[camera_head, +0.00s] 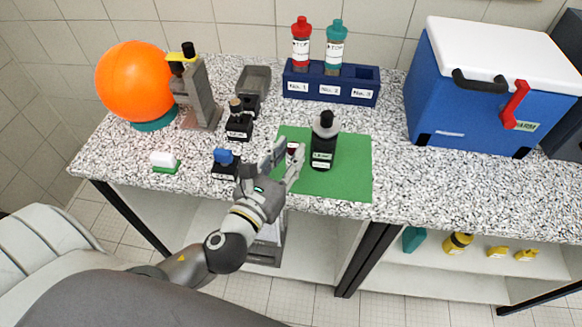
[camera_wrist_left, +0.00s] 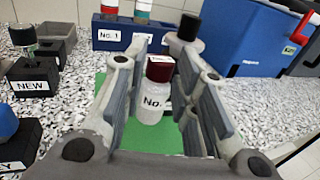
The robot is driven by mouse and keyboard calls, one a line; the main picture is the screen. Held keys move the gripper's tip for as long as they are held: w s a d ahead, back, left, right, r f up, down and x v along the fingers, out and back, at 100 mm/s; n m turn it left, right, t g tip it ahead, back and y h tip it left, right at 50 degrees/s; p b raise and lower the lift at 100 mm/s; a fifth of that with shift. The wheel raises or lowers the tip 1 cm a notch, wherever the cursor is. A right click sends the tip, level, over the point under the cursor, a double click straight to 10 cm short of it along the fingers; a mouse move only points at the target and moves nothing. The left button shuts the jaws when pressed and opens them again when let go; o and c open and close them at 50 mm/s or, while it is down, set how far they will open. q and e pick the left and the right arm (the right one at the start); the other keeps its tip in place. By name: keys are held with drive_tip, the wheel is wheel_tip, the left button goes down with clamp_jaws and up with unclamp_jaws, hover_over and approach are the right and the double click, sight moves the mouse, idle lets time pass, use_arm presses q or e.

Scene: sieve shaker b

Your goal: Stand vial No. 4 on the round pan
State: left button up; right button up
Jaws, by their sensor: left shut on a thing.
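A pale vial (camera_wrist_left: 152,108) with a dark red cap stands upright between the fingers of my left gripper (camera_wrist_left: 160,100). Its label reads "No." and the digit is cut off. In the head view my left gripper (camera_head: 283,160) is at the left part of the green mat (camera_head: 345,180), and the vial is mostly hidden by the fingers. The gripper is shut on the vial. Whether its base touches the mat, I cannot tell. My right gripper is not in view.
A blue rack (camera_head: 331,86) with a red-capped and a teal-capped vial is behind. Small black holders (camera_head: 226,165), a grey device (camera_head: 200,95), an orange ball (camera_head: 135,80) and a blue cooler (camera_head: 450,105) also stand there.

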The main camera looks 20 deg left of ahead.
sight(288, 160)
use_arm(q)
drive_tip(key=shift+w+a+f, duration=0.25)
drive_tip(key=shift+w+f, duration=0.7)
drive_tip(key=shift+f, duration=0.25)
drive_tip(key=f, duration=0.2)
drive_tip(key=f+b, duration=0.1)
drive_tip(key=shift+w+f, duration=0.2)
drive_tip(key=shift+w, duration=0.05)
drive_tip(key=shift+f, duration=0.15)
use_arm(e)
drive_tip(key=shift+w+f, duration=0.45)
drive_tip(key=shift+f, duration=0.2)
use_arm(q)
drive_tip(key=shift+f, duration=0.1)
drive_tip(key=o, duration=0.9)
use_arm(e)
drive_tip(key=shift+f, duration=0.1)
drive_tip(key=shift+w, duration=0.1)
